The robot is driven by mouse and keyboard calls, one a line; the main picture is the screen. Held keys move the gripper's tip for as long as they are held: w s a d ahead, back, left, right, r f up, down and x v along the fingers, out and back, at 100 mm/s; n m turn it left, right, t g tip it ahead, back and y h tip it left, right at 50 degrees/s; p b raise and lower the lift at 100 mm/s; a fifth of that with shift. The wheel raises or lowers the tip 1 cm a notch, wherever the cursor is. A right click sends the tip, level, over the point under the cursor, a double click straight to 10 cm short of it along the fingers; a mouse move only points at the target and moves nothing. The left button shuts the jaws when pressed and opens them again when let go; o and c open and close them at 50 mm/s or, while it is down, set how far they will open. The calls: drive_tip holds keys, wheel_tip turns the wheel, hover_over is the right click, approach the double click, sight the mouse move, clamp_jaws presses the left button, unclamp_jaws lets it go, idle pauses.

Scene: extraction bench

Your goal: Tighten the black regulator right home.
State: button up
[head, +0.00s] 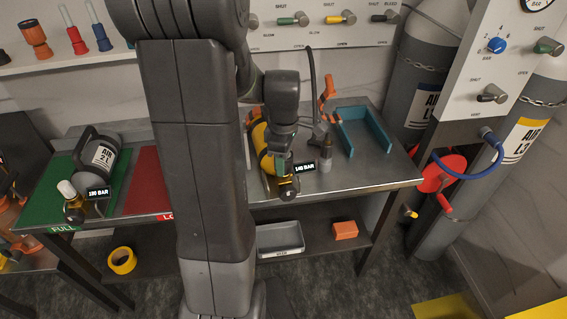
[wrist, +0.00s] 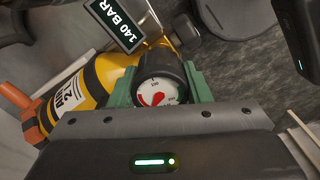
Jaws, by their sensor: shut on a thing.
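The black regulator (wrist: 161,72) shows in the wrist view as a round black body with a white dial and red marks facing the camera. My gripper (wrist: 160,88) has its green jaws on either side of it, shut on it. The regulator is at the neck end of a yellow cylinder (wrist: 108,72) with black bands, which lies on the bench. In the head view the yellow cylinder (head: 259,140) is partly behind my gripper (head: 277,172), and the regulator is mostly hidden there. A tag reading 140 BAR (head: 305,167) is beside it. I cannot see the thread or seat.
A small grey bottle (head: 321,155) and a teal open-ended cradle (head: 347,143) are to the right on the steel bench (head: 385,182). An orange-handled tool (head: 328,88) is behind. Tall cylinders stand at right.

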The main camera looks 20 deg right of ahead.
drive_tip(key=m, duration=0.7)
drive_tip(key=shift+m+p, duration=0.3)
drive_tip(key=m, duration=1.1)
drive_tip(key=shift+m+p, duration=0.3)
drive_tip(key=shift+m, duration=0.1)
drive_tip(key=m, duration=0.4)
drive_tip(key=o, duration=1.1)
